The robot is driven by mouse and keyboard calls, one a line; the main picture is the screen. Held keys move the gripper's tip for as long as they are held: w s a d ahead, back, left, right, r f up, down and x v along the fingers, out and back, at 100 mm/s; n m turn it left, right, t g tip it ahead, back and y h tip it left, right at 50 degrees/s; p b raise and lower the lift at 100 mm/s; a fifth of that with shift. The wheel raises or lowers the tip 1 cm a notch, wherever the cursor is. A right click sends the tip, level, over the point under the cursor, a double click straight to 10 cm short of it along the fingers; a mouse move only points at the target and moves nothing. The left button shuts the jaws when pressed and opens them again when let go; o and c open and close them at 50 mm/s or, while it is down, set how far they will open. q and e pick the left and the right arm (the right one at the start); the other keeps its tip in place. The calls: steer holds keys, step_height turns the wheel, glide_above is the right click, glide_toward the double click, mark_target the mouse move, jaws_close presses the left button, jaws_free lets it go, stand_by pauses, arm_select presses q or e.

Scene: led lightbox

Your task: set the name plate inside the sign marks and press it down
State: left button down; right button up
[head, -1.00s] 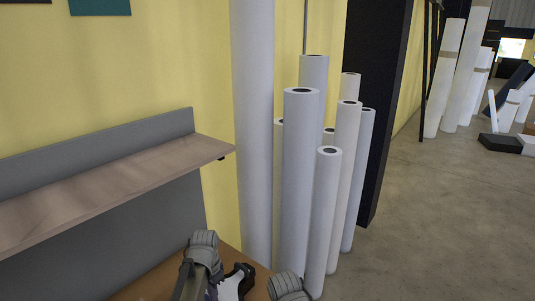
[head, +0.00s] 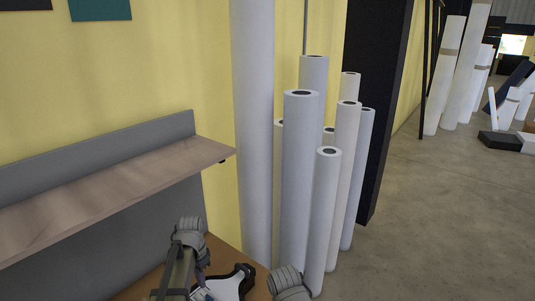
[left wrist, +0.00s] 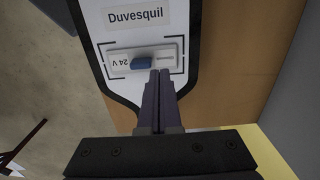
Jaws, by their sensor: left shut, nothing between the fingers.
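The sign is a white panel (left wrist: 190,20) with a thick black border, seen close in the left wrist view; part of it shows at the bottom of the head view (head: 228,286). A pale name plate (left wrist: 134,16) reading "Duvesquil" lies on it near the top.
The sign lies on a brown tabletop (left wrist: 222,90). In the head view, a shelf (head: 110,190) stands behind on the left. Several tall white rolls (head: 300,170) stand beyond the table. Grey floor (head: 430,210) is open on the right.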

mark_target(204, 297)
arm_select(q)
steer(key=shift+f, duration=0.2)
stand_by(0.4)
steer(key=shift+f+b, duration=2.8)
steer(key=shift+b, duration=0.25)
steer(key=shift+r, duration=0.1)
steer(key=shift+r, duration=0.1)
steer(key=shift+r+p, duration=1.4)
steer(key=shift+p, duration=0.2)
step_height(204, 297, up, 4)
steer(key=p, duration=0.4)
